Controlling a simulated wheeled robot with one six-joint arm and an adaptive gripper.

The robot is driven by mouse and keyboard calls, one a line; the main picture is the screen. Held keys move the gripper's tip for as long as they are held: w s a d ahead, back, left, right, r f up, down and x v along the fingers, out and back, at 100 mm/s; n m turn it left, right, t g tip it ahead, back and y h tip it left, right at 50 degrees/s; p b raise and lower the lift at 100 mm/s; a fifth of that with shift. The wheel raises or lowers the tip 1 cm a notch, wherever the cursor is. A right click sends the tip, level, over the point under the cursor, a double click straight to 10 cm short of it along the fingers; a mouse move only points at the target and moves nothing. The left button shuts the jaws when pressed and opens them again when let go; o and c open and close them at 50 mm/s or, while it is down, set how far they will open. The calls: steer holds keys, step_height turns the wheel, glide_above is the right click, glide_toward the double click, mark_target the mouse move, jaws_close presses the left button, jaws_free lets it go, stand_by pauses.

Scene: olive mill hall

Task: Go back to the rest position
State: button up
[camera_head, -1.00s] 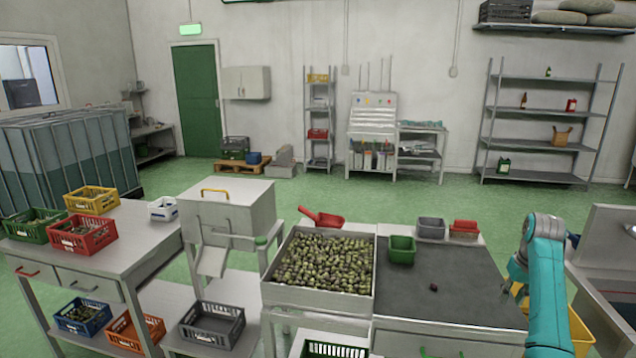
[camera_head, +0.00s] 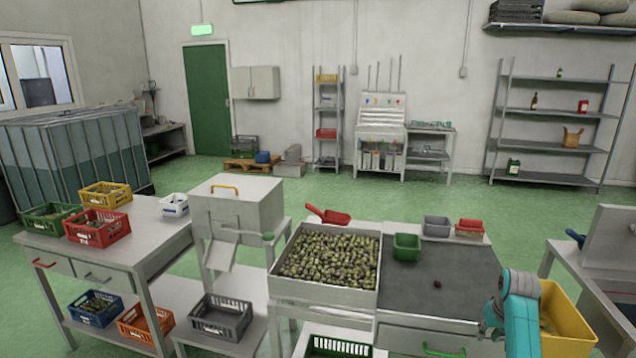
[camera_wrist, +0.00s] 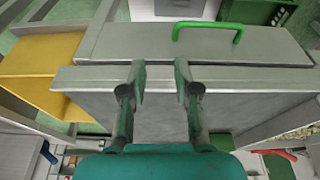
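My gripper (camera_wrist: 158,80) is open and empty in the wrist view. Its two fingers stand apart, with the grey-topped sorting table (camera_wrist: 88,110) behind them. A grey drawer with a green handle (camera_wrist: 208,27) shows above the fingers in that view. In the head view my teal arm is at the lower right, beside the front right corner of the dark table top (camera_head: 430,285). The fingertips cannot be made out clearly there. The task names no object to handle.
A yellow bin (camera_head: 562,325) stands right of the table, close to my arm. A tray of olives (camera_head: 322,292), a green bin (camera_head: 407,247), a grey bin (camera_head: 436,226) and a red scoop (camera_head: 328,214) are on the left and back.

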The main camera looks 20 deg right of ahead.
steer(key=s+a+f+n+t+h, duration=0.15)
steer(key=s+a+f, duration=0.25)
steer(key=a+f, duration=0.65)
steer(key=s+a+f+t, duration=0.2)
steer(key=s+a+f, duration=0.2)
steer(key=a+f, duration=0.65)
steer(key=s+a+n+t, duration=0.1)
steer(key=s+a+t, duration=0.1)
steer(key=s+a, duration=0.7)
steer(key=s+a+r+t, duration=0.2)
steer(key=s+a, duration=0.6)
steer(key=s+a+r+n+t+y, duration=0.1)
steer(key=s+a+r, duration=0.3)
steer(key=s+r, duration=0.6)
steer(key=s+a+r+n+t+y, duration=0.2)
steer(key=s+a+r+t, duration=0.1)
steer(key=s+r, duration=0.7)
step_height(320, 180, up, 3)
steer(key=shift+a+r, duration=0.1)
steer(key=shift+a, duration=0.4)
steer(key=shift+t, duration=0.25)
